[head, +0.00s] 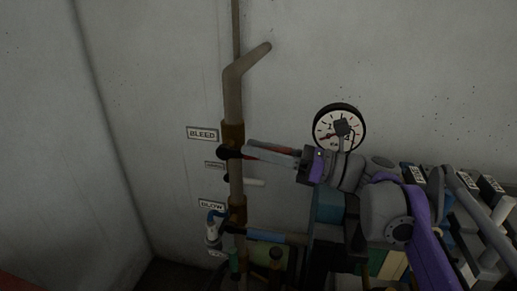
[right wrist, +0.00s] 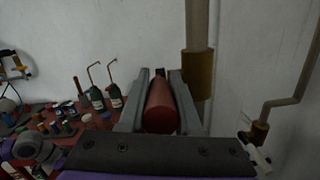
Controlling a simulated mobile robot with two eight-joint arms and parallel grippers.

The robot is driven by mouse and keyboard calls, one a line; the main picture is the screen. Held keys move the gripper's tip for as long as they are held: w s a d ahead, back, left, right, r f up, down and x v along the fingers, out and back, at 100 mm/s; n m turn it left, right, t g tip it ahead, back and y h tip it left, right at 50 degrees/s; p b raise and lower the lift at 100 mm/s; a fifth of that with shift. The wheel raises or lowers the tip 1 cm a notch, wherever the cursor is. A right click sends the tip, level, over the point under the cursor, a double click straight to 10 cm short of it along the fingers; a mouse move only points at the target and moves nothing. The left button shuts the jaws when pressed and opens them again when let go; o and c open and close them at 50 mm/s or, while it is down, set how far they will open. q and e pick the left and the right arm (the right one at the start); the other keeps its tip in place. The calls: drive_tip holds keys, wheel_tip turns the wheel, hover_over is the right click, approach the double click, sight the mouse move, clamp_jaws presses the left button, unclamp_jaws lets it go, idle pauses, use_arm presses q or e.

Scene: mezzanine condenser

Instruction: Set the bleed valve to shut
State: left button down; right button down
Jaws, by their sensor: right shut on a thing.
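The bleed valve (head: 231,135) is a brass body on a vertical pipe, beside a plate reading BLEED (head: 202,133). Its red lever handle (head: 277,149) points right, roughly level and across the pipe. My right gripper (head: 268,151) reaches in from the right, with its fingers along the lever. In the right wrist view, the red handle (right wrist: 160,106) lies between the two grey fingers, which are shut on it. The fingers hide part of the lever in the head view. My left gripper is not in view.
Below, a BLOW plate (head: 211,204) marks another valve with a blue handle (head: 266,236). A round gauge (head: 325,136) hangs on the wall behind my right wrist. The right wrist view shows a red bench (right wrist: 100,124) with bottles (right wrist: 114,94) and small items.

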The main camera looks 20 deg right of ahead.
drive_tip(key=shift+f, duration=0.1)
drive_tip(key=c, duration=0.9)
unclamp_jaws()
drive_tip(key=v, duration=1.1)
drive_tip(key=shift+w, duration=0.1)
